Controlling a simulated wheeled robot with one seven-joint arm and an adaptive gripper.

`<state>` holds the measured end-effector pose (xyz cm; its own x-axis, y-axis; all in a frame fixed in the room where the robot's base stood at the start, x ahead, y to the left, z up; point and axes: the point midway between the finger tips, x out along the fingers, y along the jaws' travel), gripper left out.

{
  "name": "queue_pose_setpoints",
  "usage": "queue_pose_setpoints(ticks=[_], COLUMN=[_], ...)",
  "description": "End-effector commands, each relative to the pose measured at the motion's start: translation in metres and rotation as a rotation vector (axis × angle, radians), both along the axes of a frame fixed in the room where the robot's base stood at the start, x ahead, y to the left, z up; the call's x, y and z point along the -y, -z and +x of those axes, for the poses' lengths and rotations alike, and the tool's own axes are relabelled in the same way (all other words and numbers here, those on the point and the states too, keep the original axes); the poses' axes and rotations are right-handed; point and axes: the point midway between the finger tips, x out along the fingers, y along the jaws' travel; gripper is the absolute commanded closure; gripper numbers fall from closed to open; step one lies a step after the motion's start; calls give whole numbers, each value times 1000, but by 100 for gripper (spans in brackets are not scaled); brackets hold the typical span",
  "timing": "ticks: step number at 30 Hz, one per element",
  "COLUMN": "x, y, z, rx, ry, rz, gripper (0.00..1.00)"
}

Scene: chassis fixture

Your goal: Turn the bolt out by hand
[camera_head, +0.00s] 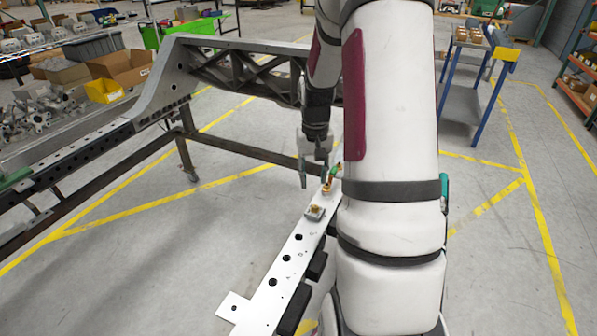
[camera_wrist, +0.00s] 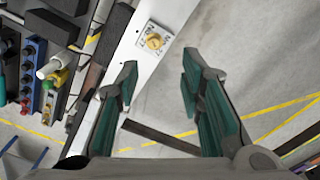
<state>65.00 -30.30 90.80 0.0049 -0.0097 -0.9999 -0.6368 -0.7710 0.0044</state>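The bolt (camera_wrist: 154,41) has a yellow, brass-coloured head. It sits in a small pale square plate (camera_wrist: 145,50) with dark markings, on the light metal beam (camera_wrist: 116,100). In the head view the bolt (camera_head: 316,207) shows small, on its plate on top of the beam (camera_head: 289,262). My gripper (camera_wrist: 160,75) is open and empty, its two teal-padded fingers apart. The bolt lies beyond the fingertips in the wrist view, not between them. In the head view my gripper (camera_head: 316,180) hangs above the far part of the beam, a little beyond the bolt and partly beside my arm.
A green and yellow fitting (camera_head: 334,174) stands near the beam's far end. A large metal chassis frame (camera_head: 165,75) stands at left. Open floor (camera_head: 220,225) lies left of the beam.

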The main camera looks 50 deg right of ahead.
Motion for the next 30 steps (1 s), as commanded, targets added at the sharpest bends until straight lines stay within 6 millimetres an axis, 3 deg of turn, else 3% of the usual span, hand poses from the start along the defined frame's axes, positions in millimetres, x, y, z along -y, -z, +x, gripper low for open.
queue_pose_setpoints(ticks=[5, 11, 22, 30], x=[11, 11, 10, 10], y=[17, 29, 69, 75], z=[-2, -2, -1, -2], rx=[-5, -6, -5, -6], ry=[23, 23, 23, 21], rz=[10, 10, 11, 10], gripper=[65, 65, 65, 65])
